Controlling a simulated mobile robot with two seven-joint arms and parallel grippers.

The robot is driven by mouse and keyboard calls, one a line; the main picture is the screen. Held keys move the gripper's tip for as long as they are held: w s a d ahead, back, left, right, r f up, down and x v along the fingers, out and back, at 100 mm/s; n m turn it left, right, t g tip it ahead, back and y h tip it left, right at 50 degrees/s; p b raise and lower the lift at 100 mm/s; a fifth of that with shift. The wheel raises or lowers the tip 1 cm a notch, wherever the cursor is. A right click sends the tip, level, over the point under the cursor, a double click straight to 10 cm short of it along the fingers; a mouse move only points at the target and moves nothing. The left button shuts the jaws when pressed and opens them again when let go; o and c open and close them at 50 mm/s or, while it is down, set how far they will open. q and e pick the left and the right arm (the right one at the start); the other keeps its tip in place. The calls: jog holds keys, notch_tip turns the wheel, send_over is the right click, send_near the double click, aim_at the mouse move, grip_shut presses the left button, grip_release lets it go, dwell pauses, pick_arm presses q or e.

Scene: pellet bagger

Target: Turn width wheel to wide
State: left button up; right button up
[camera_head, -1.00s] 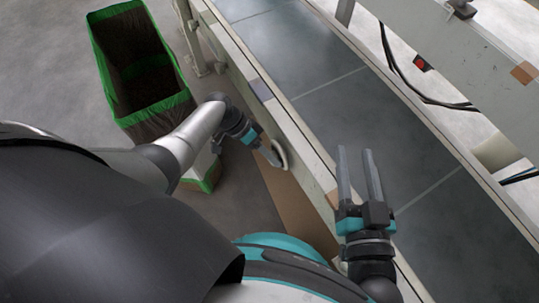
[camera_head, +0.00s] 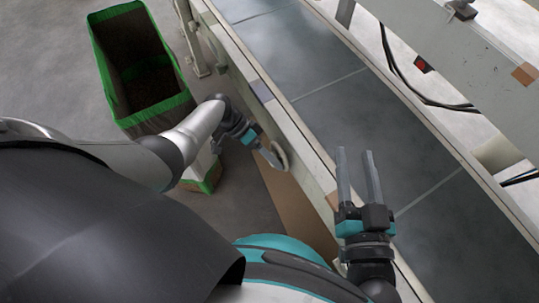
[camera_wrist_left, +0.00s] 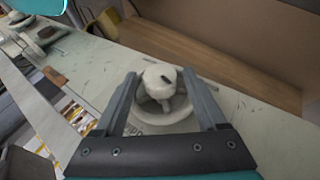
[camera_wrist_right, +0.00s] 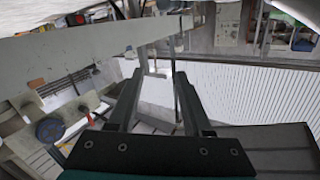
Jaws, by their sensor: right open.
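The width wheel (camera_wrist_left: 178,116) is a pale round handwheel with a raised hub (camera_wrist_left: 159,83) and a dark mark on it, on the side of the machine's long frame. In the head view the wheel (camera_head: 281,155) shows edge-on. My left gripper (camera_head: 268,156) is at the wheel. In the left wrist view my left gripper's fingers (camera_wrist_left: 160,75) stand apart on both sides of the hub, with a visible gap; whether they touch the rim I cannot tell. My right gripper (camera_head: 355,152) is open and empty above the conveyor's near edge.
The grey conveyor bed (camera_head: 310,55) runs along the frame. A green-edged bin (camera_head: 140,60) with dark contents stands at the upper left. A beam with a red button (camera_head: 421,64) and black cables is on the far side. Floor left of the frame is partly clear.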

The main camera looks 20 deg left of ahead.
pick_arm(q)
jog(key=shift+o, duration=0.3)
jog(key=shift+a+r, duration=0.1)
pick_arm(e)
jog(key=shift+f, duration=0.1)
pick_arm(q)
jog(key=p+v, duration=0.6)
jog(key=v, duration=0.9)
jog(key=shift+p, duration=0.35)
pick_arm(e)
jog(key=s+d+f+g+h, duration=0.1)
jog(key=s+d+g+h, duration=0.1)
jog(key=d+g, duration=0.3)
jog(key=s+d+f+g+h, duration=0.1)
jog(key=s+d+g+h, duration=0.2)
jog(key=d+g, duration=0.3)
jog(key=shift+f+h, duration=0.25)
jog(key=shift+h, duration=0.05)
